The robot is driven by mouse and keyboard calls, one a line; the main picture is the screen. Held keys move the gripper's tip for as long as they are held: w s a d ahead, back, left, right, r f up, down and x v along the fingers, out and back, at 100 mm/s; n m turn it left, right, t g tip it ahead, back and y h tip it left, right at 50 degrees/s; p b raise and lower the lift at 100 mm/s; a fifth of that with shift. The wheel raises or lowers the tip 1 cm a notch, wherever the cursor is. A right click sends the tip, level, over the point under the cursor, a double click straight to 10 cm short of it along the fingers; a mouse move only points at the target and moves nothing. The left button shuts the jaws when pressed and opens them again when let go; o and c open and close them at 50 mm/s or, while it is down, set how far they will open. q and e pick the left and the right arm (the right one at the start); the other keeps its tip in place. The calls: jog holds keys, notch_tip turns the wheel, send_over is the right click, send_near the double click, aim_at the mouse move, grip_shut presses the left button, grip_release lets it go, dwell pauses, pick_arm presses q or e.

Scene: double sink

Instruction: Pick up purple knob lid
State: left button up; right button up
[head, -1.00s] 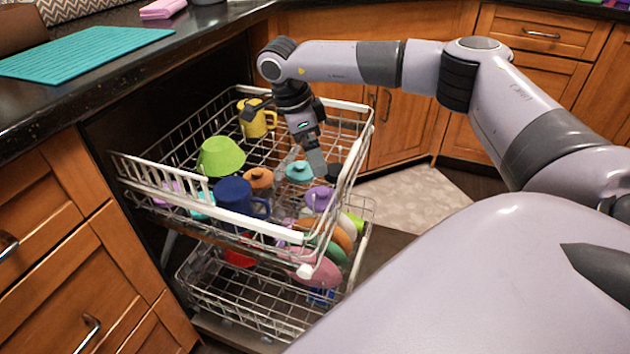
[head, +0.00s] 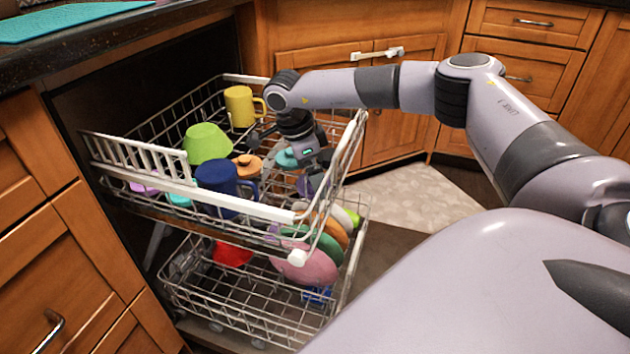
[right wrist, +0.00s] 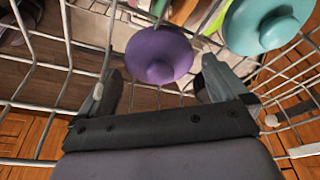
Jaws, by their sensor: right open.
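The purple knob lid (right wrist: 159,52) lies in the upper dish rack, its knob facing the camera in the right wrist view. In the head view the purple knob lid (head: 303,187) is mostly hidden by my right gripper. My right gripper (right wrist: 158,80) is open and empty, with one finger on each side of the lid's near edge; I cannot tell whether they touch it. In the head view my right gripper (head: 312,178) reaches down into the right side of the upper rack. My left gripper is not in view.
A teal knob lid (right wrist: 268,25) lies close beside the purple one. The upper rack (head: 140,185) also holds an orange lid (head: 248,166), a blue mug (head: 217,188), a green cup (head: 206,143) and a yellow mug (head: 240,106). Rack wires surround the gripper. Plates (head: 305,267) stand in the lower rack.

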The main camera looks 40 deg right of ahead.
jog(key=c, duration=0.9)
jog(key=shift+o, duration=0.2)
